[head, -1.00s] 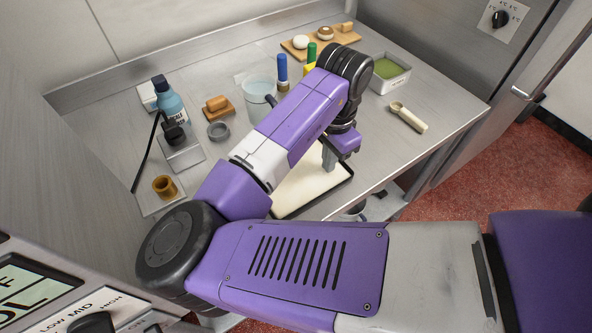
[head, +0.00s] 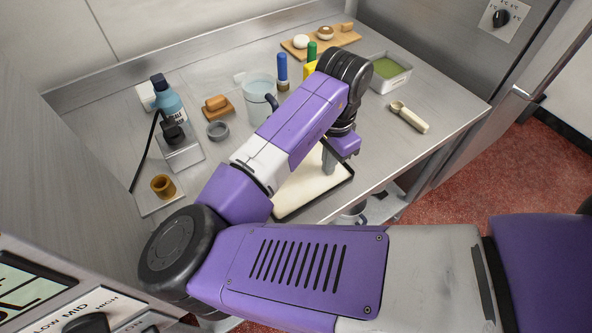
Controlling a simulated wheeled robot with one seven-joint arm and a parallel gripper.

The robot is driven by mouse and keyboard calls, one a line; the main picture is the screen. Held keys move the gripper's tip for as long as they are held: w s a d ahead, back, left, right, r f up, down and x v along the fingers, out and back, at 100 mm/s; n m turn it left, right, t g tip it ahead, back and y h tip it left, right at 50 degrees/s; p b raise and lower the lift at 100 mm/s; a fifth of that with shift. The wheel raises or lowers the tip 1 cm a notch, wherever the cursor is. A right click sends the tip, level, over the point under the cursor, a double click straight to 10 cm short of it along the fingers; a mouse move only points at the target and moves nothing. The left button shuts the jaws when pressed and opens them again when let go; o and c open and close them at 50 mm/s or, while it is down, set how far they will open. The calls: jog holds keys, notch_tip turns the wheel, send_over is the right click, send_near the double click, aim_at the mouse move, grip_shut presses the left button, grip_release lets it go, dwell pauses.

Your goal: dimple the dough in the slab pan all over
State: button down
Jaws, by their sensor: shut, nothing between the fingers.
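The slab pan (head: 281,218) is a dark-rimmed tray on the steel counter, near its front edge. Pale, flat dough (head: 298,188) fills it. My arm hides the pan's far and left parts. My gripper (head: 329,172) is shut and empty, pointing down over the far right part of the dough. Its tips are at or close to the dough surface; I cannot tell whether they touch. No dimples can be made out on the visible dough at this size.
Behind my arm stand a clear jug (head: 258,98) and blue-capped (head: 282,68) and green-capped bottles. A white tub of green stuff (head: 390,74) and a scoop (head: 409,117) lie right. A blue bottle (head: 168,100), grey ring (head: 218,130) and brown cup (head: 164,186) stand left.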

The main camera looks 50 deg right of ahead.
aim_at(307, 184)
dwell(0.5)
notch_tip(307, 184, up, 3)
jog(key=p, duration=0.3)
jog(key=shift+w+a+b, duration=0.15)
jog(key=shift+w+a, duration=0.15)
jog(key=shift+a, duration=0.7)
jog(key=shift+w+a+b, duration=0.2)
jog(key=shift+w+a, duration=0.05)
jog(key=shift+a, duration=0.7)
jog(key=shift+w+a+b, duration=0.15)
jog(key=shift+w+a, duration=0.15)
jog(key=shift+a, duration=0.7)
jog(key=shift+f, duration=0.2)
jog(key=shift+f+b, duration=1.05)
jog(key=shift+f, duration=0.25)
